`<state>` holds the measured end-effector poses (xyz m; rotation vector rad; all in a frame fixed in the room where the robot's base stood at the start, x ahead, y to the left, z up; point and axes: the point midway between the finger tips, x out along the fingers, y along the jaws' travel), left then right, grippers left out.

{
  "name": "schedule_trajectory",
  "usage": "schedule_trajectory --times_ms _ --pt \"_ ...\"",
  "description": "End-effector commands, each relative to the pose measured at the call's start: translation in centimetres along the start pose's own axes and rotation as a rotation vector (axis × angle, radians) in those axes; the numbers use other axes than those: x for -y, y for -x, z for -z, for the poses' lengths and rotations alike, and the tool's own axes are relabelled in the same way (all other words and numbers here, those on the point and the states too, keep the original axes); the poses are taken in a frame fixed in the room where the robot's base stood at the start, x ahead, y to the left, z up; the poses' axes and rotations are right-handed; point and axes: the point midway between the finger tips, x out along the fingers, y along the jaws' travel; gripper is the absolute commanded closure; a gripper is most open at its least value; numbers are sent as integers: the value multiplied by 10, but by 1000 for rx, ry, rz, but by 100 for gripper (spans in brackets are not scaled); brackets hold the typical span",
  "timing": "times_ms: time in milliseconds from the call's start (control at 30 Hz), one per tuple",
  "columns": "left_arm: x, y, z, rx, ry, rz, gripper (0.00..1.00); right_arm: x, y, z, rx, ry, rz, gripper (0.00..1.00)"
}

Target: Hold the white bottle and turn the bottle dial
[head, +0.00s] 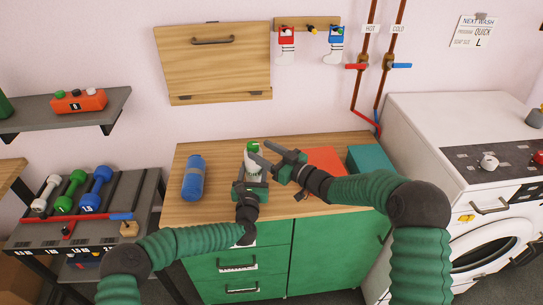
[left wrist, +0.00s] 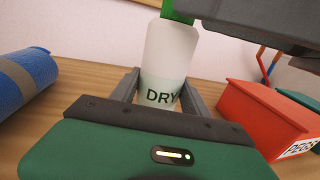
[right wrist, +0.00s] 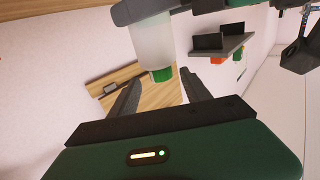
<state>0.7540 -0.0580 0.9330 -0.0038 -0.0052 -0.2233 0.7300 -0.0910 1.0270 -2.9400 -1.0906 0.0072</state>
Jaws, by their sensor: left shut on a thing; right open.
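The white bottle (head: 252,165), marked DRY, stands at the back of the wooden counter; it also shows in the left wrist view (left wrist: 165,62). Its green dial (head: 252,147) is on top. My left gripper (head: 250,184) is shut on the bottle's lower body, a finger on each side. My right gripper (head: 263,153) is open beside the bottle's top, one finger close to the dial. In the right wrist view the green dial (right wrist: 162,74) appears just above the gap between the open fingers. Contact between finger and dial cannot be told.
A red box (head: 325,160) and a teal box (head: 366,159) are to the right, behind my right arm. A dumbbell rack (head: 90,235) is at left, a washing machine (head: 430,120) at right.

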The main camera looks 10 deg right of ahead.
Motion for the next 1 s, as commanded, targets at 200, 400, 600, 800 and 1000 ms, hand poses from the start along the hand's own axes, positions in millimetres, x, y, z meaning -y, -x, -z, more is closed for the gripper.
schedule_trajectory --times_ms 200,400,600,800,1000 --pt "0 0 0 -1 0 1 100 -1 40 -1 1 1 -1 44" --pt "0 0 0 -1 0 1 100 0 47 -1 0 0 1 44" --pt "1 0 0 -1 0 1 100 0 46 -1 0 0 0 44" --pt "0 0 0 -1 0 1 23 0 46 -1 0 0 0 44" --pt "0 0 0 0 0 1 21 0 46 -1 0 0 0 44"
